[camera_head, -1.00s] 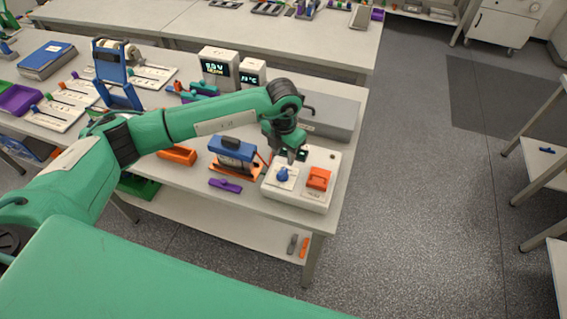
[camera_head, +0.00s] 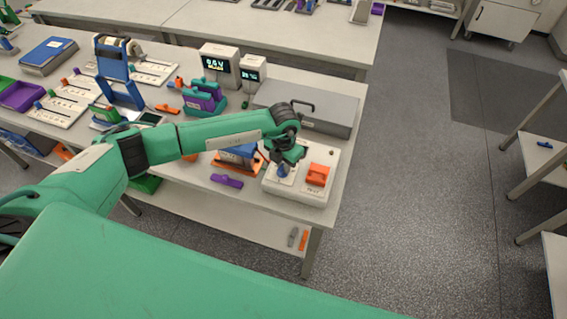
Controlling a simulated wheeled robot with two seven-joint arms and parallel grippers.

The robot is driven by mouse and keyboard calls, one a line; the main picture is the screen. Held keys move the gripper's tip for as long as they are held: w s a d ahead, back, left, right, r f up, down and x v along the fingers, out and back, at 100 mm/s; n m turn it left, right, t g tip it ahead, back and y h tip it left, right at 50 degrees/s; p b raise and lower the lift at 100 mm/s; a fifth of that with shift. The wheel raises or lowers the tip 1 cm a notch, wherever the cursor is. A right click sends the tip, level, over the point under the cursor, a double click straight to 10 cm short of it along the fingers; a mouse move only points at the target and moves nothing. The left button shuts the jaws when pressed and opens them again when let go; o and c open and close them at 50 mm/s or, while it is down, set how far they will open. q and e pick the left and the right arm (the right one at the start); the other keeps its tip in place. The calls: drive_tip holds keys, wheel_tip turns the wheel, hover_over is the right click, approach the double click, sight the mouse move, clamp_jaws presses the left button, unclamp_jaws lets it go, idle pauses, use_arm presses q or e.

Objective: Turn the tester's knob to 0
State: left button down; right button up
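The tester (camera_head: 300,190) is a white box at the front right corner of the workbench. Its blue knob (camera_head: 282,171) stands on its left part, and an orange block (camera_head: 318,174) is on its right part. My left gripper (camera_head: 285,162) is over the knob, pointing down, right at its top. The fingers are small and partly hidden by the wrist, so I cannot tell whether they are open or closed on the knob. The knob's setting is too small to read. My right gripper is not in view.
A blue battery pack (camera_head: 238,154) in an orange holder and a purple clip (camera_head: 227,181) lie left of the tester. A grey case (camera_head: 330,108) stands behind it. Display units (camera_head: 221,64) stand at the back. Open floor lies to the right.

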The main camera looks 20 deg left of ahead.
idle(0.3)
use_arm(q)
drive_tip(key=shift+f+n+b, duration=0.1)
drive_tip(key=shift+n+b, duration=0.55)
drive_tip(key=shift+n, duration=0.05)
drive_tip(key=shift+n+b, duration=0.9)
drive_tip(key=shift+n, duration=0.3)
drive_tip(key=n+b, duration=0.2)
drive_tip(key=n, duration=0.1)
drive_tip(key=shift+a+n, duration=0.15)
drive_tip(key=shift+n, duration=0.15)
drive_tip(key=n+b, duration=0.1)
drive_tip(key=n, duration=0.1)
drive_tip(key=shift+n, duration=0.3)
drive_tip(key=n+b, duration=0.1)
drive_tip(key=n, duration=0.2)
drive_tip(key=shift+a+b, duration=0.1)
drive_tip(key=shift+b, duration=0.25)
drive_tip(key=shift+n+b, duration=0.35)
drive_tip(key=shift+n, duration=1.15)
